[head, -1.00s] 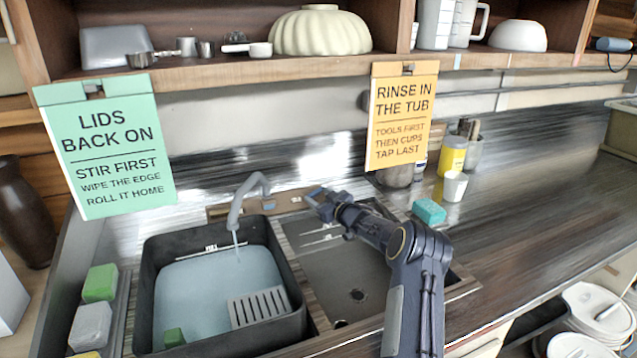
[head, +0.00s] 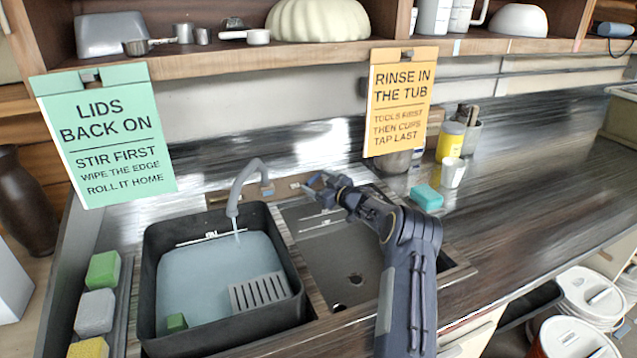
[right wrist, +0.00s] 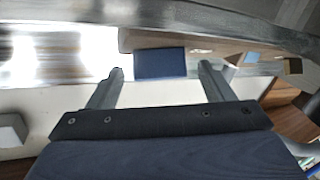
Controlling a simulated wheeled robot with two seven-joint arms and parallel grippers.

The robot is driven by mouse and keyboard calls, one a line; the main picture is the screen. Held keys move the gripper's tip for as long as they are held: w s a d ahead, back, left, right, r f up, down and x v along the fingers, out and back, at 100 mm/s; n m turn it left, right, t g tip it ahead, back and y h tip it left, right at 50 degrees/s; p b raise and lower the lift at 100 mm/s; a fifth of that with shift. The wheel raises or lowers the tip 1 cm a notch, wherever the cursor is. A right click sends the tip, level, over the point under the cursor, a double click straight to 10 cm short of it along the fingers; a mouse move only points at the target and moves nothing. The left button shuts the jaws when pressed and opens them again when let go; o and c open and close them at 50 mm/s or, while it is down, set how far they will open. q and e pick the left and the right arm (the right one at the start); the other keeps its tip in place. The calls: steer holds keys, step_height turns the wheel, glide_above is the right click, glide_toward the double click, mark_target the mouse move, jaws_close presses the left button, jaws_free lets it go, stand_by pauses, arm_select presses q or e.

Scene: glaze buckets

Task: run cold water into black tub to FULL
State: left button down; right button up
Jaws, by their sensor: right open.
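The black tub (head: 152,300) stands in the left basin, holding pale blue water (head: 200,285). A thin stream runs into it from the grey tap spout (head: 240,190). A white line with small lettering (head: 211,236) marks the tub's inner back wall, with the water surface slightly below it. My right gripper (head: 313,184) is open at the right end of the tap's back panel (head: 285,188). In the right wrist view, a dark blue block (right wrist: 160,63) shows between its parted fingers; contact cannot be told. My left gripper is not in view.
The right basin (head: 340,262) is empty below my right arm. Two hanging signs (head: 103,135) (head: 400,100) overhang the counter. A teal sponge (head: 427,196) lies right.

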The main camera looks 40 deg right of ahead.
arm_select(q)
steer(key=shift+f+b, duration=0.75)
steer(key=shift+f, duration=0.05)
arm_select(e)
steer(key=s, duration=0.7)
steer(key=shift+s+d+r, duration=0.2)
steer(key=shift+s, duration=0.15)
steer(key=shift+w+a, duration=0.1)
stand_by(4.5)
